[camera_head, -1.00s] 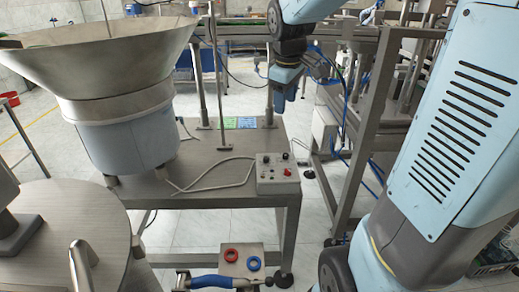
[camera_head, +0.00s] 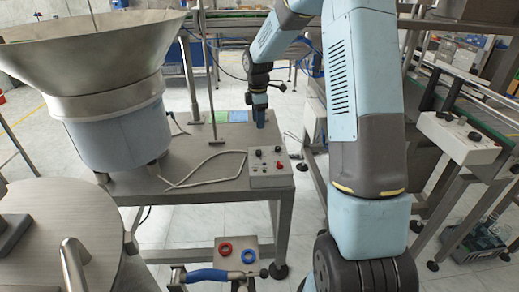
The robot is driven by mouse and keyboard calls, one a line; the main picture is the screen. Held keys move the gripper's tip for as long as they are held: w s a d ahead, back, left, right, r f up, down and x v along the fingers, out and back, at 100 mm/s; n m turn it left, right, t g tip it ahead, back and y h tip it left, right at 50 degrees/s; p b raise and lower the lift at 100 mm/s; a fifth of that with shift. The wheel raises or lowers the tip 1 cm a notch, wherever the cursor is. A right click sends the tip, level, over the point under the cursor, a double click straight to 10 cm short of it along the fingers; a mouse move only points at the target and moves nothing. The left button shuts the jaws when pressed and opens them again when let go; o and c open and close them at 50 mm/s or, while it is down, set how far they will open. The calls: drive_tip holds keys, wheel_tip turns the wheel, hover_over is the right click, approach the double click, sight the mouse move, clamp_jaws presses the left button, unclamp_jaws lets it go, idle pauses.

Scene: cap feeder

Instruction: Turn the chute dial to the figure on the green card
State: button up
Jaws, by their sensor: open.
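A grey control box (camera_head: 270,182) sits at the front right corner of the steel table, with small black knobs (camera_head: 258,153) and a red button on top. I cannot tell which knob is the chute dial or read any markings. The green card (camera_head: 220,116) lies flat at the back of the table, beside a blue card (camera_head: 238,116); its figure is too small to read. My gripper (camera_head: 260,122) points down above the table's back right, behind the box and right of the cards. It is open and appears empty, apart from the knobs.
A large steel funnel feeder (camera_head: 100,70) fills the left, and a thin upright post stands near the cards. A pale cable (camera_head: 200,183) lies across the table. A second control box (camera_head: 460,137) is at right.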

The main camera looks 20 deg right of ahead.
sight(258, 151)
wheel_tip(258, 151, down, 14)
drive_tip(key=shift+w+f, duration=0.1)
drive_tip(key=shift+w, duration=0.05)
idle(0.5)
clamp_jaws()
drive_tip(key=shift+d, duration=0.25)
drive_tip(key=shift+a, duration=0.25)
